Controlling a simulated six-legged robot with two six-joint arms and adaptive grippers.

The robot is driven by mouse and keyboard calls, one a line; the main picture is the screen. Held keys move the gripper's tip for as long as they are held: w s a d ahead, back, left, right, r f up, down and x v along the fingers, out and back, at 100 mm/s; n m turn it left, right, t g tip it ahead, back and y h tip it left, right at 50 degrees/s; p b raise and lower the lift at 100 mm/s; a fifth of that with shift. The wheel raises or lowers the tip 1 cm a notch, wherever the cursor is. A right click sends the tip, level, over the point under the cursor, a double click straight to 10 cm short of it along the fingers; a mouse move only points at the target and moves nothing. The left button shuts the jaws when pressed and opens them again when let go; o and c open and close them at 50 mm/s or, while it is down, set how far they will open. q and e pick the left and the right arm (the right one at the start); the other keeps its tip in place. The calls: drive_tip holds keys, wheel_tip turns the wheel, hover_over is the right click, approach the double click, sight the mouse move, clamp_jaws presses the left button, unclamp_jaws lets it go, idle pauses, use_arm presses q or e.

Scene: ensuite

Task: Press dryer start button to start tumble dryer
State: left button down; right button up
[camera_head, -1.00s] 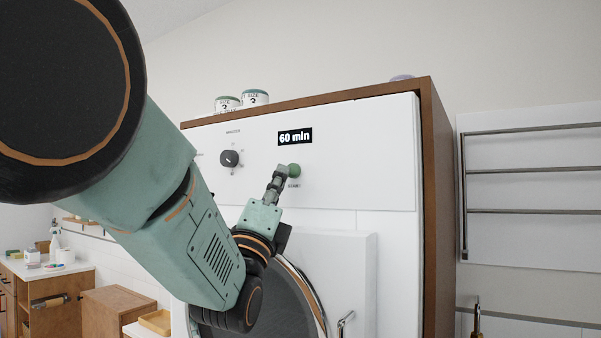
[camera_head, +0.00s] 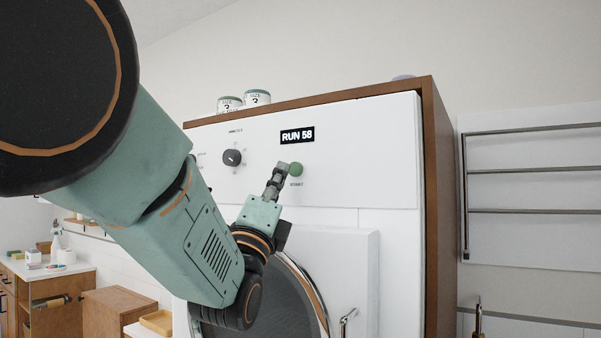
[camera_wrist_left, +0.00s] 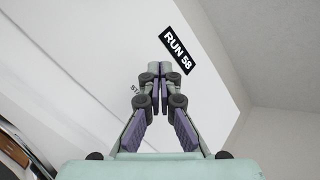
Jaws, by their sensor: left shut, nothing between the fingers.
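The tumble dryer (camera_head: 385,150) is a white front set in a brown wooden surround. Its green round start button (camera_head: 296,170) is on the upper panel, below the display (camera_head: 297,135), which reads "RUN 58". My left gripper (camera_head: 281,168) is shut and empty, its tips at the left edge of the button; I cannot tell whether they touch it. In the left wrist view the shut fingers (camera_wrist_left: 158,72) point at the panel beside the display (camera_wrist_left: 177,52) and hide the button. The right gripper is not in view.
A dark dial (camera_head: 232,157) is left of the display. Two tins (camera_head: 257,98) stand on top of the surround. A towel rail (camera_head: 530,170) is on the right wall. A wooden cabinet (camera_head: 55,310) stands at lower left.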

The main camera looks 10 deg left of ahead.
use_arm(q)
drive_tip(key=shift+s, duration=0.2)
drive_tip(key=s+a+b, duration=0.2)
drive_tip(key=s, duration=0.3)
drive_tip(key=shift+s, duration=0.35)
idle(1.0)
